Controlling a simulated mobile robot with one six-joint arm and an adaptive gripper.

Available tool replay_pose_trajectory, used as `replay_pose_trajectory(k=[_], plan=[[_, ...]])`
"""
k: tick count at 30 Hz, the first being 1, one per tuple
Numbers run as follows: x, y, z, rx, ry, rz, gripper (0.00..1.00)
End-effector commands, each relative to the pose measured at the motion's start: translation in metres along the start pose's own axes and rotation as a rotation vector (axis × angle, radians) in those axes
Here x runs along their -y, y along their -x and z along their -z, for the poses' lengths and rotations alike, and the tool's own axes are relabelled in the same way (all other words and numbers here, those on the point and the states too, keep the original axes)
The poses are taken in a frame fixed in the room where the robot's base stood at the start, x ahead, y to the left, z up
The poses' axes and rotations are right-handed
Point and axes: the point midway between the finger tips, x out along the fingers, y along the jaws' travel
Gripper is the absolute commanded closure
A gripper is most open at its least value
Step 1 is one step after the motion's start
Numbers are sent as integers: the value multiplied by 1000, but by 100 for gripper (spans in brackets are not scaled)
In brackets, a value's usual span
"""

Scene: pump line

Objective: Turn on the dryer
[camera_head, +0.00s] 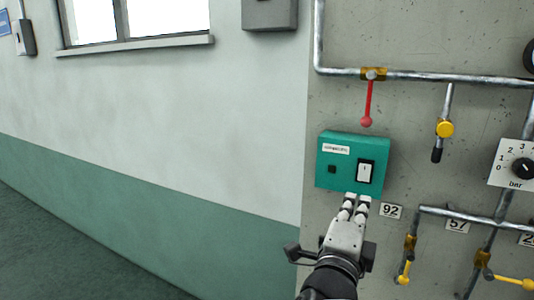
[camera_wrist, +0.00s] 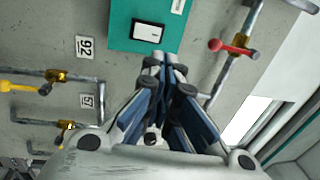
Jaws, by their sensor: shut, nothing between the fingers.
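A teal box (camera_head: 337,181) is mounted on the concrete panel, with a white rocker switch (camera_head: 365,172) in a black frame on its right side. A small dark square (camera_head: 332,169) and a white label (camera_head: 336,149) are on its left side; the label is too small to read. In the wrist view the switch (camera_wrist: 147,32) shows on the teal box (camera_wrist: 120,28), just beyond the fingertips. My gripper (camera_head: 357,199) is shut and empty, its tips close to the box's lower edge, below the switch. I cannot tell whether the tips touch the box.
A red-handled valve (camera_head: 367,104) hangs from the pipe above the box.

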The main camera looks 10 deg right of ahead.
Motion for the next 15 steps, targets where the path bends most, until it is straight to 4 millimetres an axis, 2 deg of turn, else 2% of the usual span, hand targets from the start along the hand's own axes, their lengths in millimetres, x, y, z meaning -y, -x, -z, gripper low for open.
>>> replay_pose_trajectory(k=[10,15], plan=[[-1,-3,0,0,2,0,100],[0,-25,1,-3,4,-2,100]])
